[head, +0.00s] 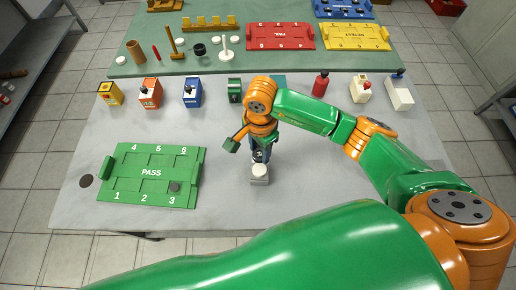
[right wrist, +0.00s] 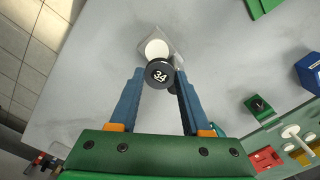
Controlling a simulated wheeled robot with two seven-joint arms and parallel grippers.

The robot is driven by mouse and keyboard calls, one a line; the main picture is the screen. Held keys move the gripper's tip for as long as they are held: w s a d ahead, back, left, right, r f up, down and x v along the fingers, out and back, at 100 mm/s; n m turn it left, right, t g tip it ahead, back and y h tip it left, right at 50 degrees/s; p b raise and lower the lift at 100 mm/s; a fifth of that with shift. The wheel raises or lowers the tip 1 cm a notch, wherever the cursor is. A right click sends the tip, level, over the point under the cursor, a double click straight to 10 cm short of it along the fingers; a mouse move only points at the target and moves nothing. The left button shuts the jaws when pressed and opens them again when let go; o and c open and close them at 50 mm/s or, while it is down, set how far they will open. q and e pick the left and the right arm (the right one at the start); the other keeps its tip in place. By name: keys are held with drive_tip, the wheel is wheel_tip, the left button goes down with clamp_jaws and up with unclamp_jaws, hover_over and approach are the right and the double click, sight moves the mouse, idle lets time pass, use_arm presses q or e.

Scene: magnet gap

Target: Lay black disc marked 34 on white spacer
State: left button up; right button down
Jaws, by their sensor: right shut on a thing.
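My right gripper (head: 258,153) reaches down over the front middle of the grey table. In the right wrist view its blue fingers (right wrist: 159,76) are shut on the black disc marked 34 (right wrist: 160,74), whose white number faces the camera. The round white spacer (right wrist: 156,48) sits on a small grey block, just beyond the disc in that view. In the head view the white spacer (head: 259,169) shows just below the gripper. The disc looks close to the spacer and partly overlaps its edge in the wrist view; I cannot tell whether they touch. My left gripper is not in view.
A green PASS tray (head: 150,190) holds a dark piece near its slot 3. A dark disc (head: 86,181) lies left of it. Several small coloured boxes, including a blue one (head: 192,97), stand in a row behind. A red FAIL tray (head: 280,37) lies on the green mat.

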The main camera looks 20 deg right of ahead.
sight(260, 169)
drive_tip(key=shift+s+a+f+m, duration=0.1)
drive_tip(key=shift+a+f+m, duration=0.25)
drive_tip(key=shift+m, duration=0.25)
drive_tip(key=shift+s+d+f+m+p, duration=0.2)
drive_tip(key=shift+s+d+m+p, duration=0.1)
drive_tip(key=shift+w+a, duration=0.1)
drive_tip(key=shift+f, duration=0.1)
wheel_tip(260, 169, down, 6)
drive_tip(key=b, duration=0.6)
drive_tip(key=shift+r, duration=0.25)
drive_tip(key=shift+f+b, duration=0.15)
drive_tip(key=shift+b, duration=0.15)
drive_tip(key=shift+c, duration=1.4)
unclamp_jaws()
drive_tip(key=shift+c, duration=0.3)
